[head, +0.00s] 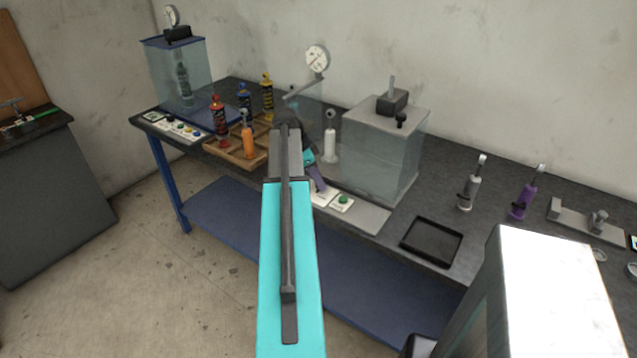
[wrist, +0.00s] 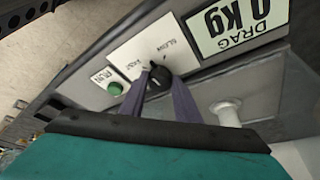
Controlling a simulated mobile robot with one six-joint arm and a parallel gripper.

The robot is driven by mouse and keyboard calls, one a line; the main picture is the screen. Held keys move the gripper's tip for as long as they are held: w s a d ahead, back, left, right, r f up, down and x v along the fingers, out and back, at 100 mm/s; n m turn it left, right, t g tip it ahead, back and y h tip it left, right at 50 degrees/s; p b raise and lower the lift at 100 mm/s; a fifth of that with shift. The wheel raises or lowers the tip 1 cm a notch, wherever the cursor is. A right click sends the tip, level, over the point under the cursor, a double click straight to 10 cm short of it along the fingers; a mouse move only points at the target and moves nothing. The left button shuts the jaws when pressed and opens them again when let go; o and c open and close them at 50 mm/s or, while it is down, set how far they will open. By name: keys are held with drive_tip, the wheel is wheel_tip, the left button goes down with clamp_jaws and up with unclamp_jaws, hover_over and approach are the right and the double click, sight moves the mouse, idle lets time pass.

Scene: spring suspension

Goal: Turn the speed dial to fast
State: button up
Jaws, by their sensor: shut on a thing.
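The speed dial (wrist: 158,84) is a round black knob on a white plate (wrist: 143,50) marked SLOW and FAST, in the wrist view. My gripper (wrist: 157,77) has its purple fingers on either side of the knob and is shut on it. Fingers and knob hide part of the plate, and I cannot clearly read where the dial points. In the head view my gripper (head: 317,182) is at the panel on the bench's front edge, and it hides the dial there.
A green RUN button (wrist: 115,89) is beside the dial plate. A display (wrist: 235,25) reads DRAG 0 kg. A clear tank (head: 375,150) stands right behind the panel.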

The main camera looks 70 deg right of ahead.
drive_tip(key=n, duration=0.2)
drive_tip(key=n+t+h+b, duration=0.1)
drive_tip(key=n, duration=0.1)
drive_tip(key=shift+s+a+f, duration=0.1)
drive_tip(key=shift+s+a, duration=0.05)
drive_tip(key=shift+a, duration=0.1)
drive_tip(key=shift+s+n+t+h, duration=0.1)
drive_tip(key=shift+n+t+h, duration=0.45)
drive_tip(key=shift+n, duration=1.45)
drive_tip(key=o, duration=1)
drive_tip(key=shift+o, duration=0.2)
drive_tip(key=shift+r, duration=0.25)
drive_tip(key=b+v, duration=0.2)
drive_tip(key=v, duration=1.1)
drive_tip(key=shift+s+r, duration=0.2)
drive_tip(key=shift+r, duration=0.05)
